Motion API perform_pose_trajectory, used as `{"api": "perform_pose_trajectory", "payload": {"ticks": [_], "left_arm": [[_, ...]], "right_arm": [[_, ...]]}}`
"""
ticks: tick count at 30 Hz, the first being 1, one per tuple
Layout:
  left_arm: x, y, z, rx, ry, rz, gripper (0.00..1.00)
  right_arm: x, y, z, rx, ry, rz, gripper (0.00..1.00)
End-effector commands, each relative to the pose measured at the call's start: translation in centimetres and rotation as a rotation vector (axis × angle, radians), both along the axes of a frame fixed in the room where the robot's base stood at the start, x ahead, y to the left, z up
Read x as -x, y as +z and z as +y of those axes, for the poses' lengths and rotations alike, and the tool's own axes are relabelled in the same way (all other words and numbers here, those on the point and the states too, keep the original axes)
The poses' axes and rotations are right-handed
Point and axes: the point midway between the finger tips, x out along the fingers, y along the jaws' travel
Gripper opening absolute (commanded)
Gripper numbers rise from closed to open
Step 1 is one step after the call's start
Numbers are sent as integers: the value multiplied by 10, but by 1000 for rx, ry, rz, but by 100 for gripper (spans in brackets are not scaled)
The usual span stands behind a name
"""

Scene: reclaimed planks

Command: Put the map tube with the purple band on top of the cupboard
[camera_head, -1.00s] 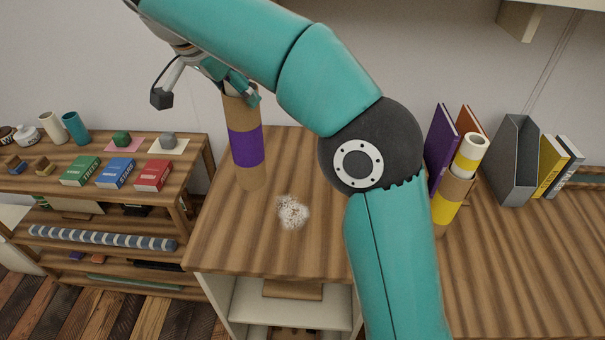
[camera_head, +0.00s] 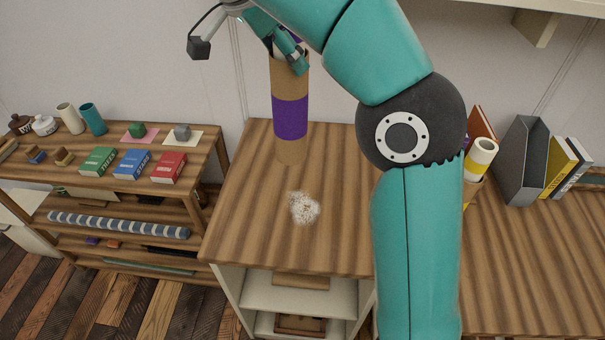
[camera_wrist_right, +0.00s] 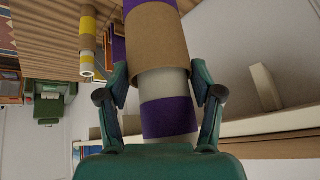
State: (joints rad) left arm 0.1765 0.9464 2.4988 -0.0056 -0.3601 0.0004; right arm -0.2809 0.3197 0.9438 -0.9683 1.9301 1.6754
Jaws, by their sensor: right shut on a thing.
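The map tube with the purple band (camera_head: 290,117) is brown cardboard and upright in the head view. My right gripper (camera_head: 287,52) is shut around its upper part. The right wrist view shows the tube (camera_wrist_right: 166,88) between the two fingers of the gripper (camera_wrist_right: 160,85), with purple and pale sections. The tube's lower end appears over the back of a white-sided cabinet's wooden top (camera_head: 245,225); I cannot tell whether it touches. I cannot tell for certain which piece is the cupboard. A pale wall-mounted unit (camera_head: 540,25) shows only partly at the upper right. My left gripper is out of view.
A pale speckled patch (camera_head: 303,207) lies on the wooden top. A yellow-banded tube (camera_head: 480,158), a grey file holder (camera_head: 522,165) and books (camera_head: 560,165) stand to the right. A low shelf (camera_head: 205,150) with boxes and cups is at the left. My right arm hides the middle.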

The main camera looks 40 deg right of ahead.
Motion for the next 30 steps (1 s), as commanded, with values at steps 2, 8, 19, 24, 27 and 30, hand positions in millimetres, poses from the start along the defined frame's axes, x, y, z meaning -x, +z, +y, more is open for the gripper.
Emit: {"api": "perform_pose_trajectory", "payload": {"ticks": [2, 8, 19, 24, 27, 30], "left_arm": [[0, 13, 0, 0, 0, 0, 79], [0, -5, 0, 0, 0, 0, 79], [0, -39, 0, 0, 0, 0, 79], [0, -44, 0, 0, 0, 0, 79], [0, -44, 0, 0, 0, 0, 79], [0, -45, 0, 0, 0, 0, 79]], "right_arm": [[11, 18, -5, 0, -46, 2, 14], [21, 3, -9, -2, -88, 4, 14], [22, -89, -10, 0, -86, 8, 14], [22, -123, -9, -2, -86, 6, 14], [21, -133, -9, -2, -87, 5, 14], [21, -139, -9, -1, -87, 3, 14]]}}
